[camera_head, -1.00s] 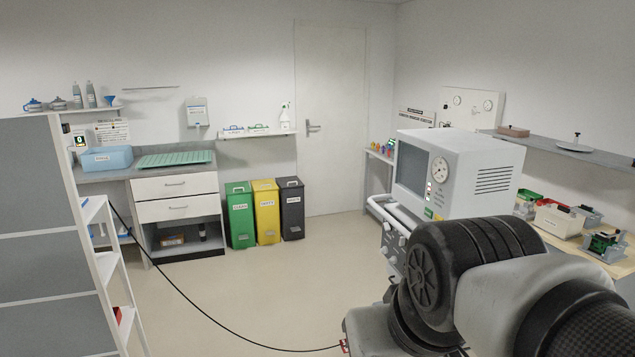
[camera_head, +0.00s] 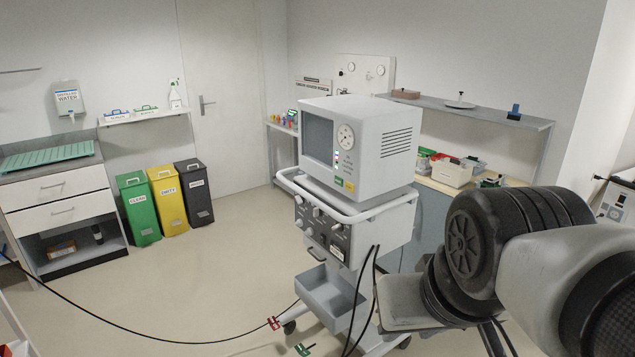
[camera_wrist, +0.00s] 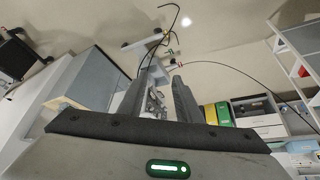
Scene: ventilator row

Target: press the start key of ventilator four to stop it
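A white ventilator (camera_head: 375,160) stands on a wheeled trolley in the middle of the head view, its dark screen (camera_head: 318,137) and round gauge (camera_head: 346,137) facing left. Small red and white lights and a green-yellow label (camera_head: 344,184) sit below the gauge. Its number is too small to read, and I cannot make out which part is the start key. My arm fills the lower right of the head view, and my gripper is out of that view. In the wrist view my gripper (camera_wrist: 160,82) has its two fingers apart, with nothing between them; it touches nothing that I can see.
A knobbed panel (camera_head: 322,222), a grey tray (camera_head: 330,292) and hanging black cables are on the trolley. A cable crosses the floor from the left. Green (camera_head: 139,209), yellow (camera_head: 167,200) and dark (camera_head: 194,191) bins stand left. Another device (camera_head: 616,203) shows at far right.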

